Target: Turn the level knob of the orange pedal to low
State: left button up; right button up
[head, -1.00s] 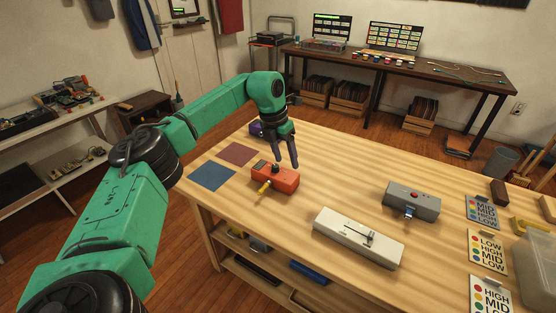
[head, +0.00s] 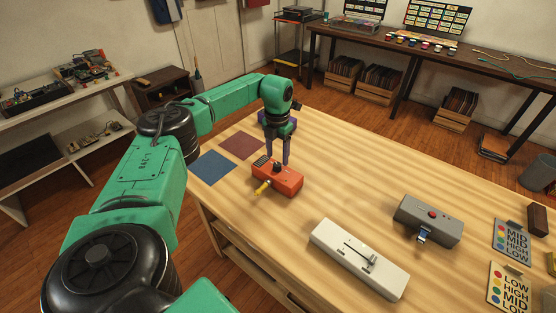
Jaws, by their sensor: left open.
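The orange pedal (head: 286,182) sits near the left end of the wooden table. It has a dark knob on its top (head: 278,168) and a yellow plug or lever (head: 262,188) at its front left side. My left gripper (head: 278,160) points down over the far side of the pedal, its fingers apart on either side of the knob or just behind it; I cannot tell whether they touch it. The knob's setting is too small to read. My right gripper is not in view.
A white slider box (head: 345,272) and a grey pedal with a red button (head: 445,222) stand to the right. Blue (head: 212,168) and maroon (head: 242,146) squares lie at the left. Level cards (head: 512,242) lie at the right edge.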

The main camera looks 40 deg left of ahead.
aim_at(277, 164)
pick_arm(q)
notch_tip(277, 164, down, 3)
jog(key=shift+s+r, duration=0.1)
jog(key=shift+r, duration=0.1)
jog(key=shift+f, duration=0.2)
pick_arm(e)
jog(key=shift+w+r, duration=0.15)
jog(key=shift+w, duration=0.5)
pick_arm(q)
jog(key=shift+c, duration=1.3)
grip_shut()
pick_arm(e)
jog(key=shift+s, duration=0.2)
pick_arm(q)
jog(key=shift+m, duration=0.4)
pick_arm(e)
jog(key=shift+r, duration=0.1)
pick_arm(q)
jog(key=shift+m+p, duration=0.3)
jog(key=shift+m, duration=0.4)
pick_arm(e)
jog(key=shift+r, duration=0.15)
